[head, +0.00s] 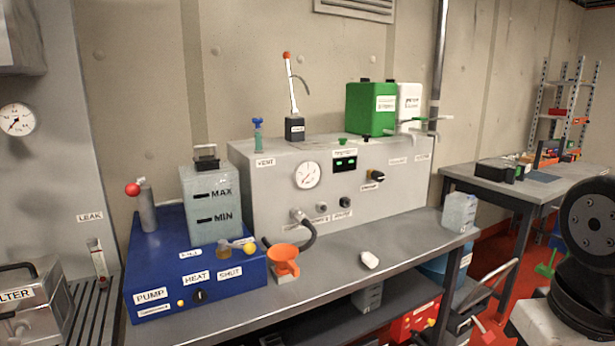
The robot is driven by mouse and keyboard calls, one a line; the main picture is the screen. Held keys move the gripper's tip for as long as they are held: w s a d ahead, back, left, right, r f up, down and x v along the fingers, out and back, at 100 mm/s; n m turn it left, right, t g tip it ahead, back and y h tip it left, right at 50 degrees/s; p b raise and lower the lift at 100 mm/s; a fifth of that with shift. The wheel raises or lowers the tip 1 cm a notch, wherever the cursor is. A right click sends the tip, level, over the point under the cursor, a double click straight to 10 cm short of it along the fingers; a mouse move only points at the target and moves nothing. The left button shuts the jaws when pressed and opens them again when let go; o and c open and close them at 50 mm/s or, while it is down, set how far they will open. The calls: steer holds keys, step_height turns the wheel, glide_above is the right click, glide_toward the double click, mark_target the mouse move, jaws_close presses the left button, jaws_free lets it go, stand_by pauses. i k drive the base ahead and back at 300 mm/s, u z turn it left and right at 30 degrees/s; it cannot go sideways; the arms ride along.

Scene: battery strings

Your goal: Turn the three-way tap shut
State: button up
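What looks like the three-way tap (224,245) sits on the blue unit (200,300) at the left of the bench, at the foot of the grey MIN/MAX tank. A lever with a yellow ball end (249,247) points to the right from it. A SHUT label (229,272) is on the unit's front below the tap, with a HEAT label (195,277) to its left and a small label, hard to read, higher up. My gripper is not in view; only dark, round parts that look like my arm show at the right edge.
An orange funnel (284,262) stands close to the right of the tap, with a black hose behind it. The grey tank (211,200) rises behind the tap, and a red-knobbed lever (133,190) is to the left. A small white piece (370,260) lies on the bench (330,280), otherwise mostly clear there.

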mark_target(249, 248)
steer(key=u, duration=1.7)
steer(key=i, duration=1.15)
steer(key=z, duration=1.4)
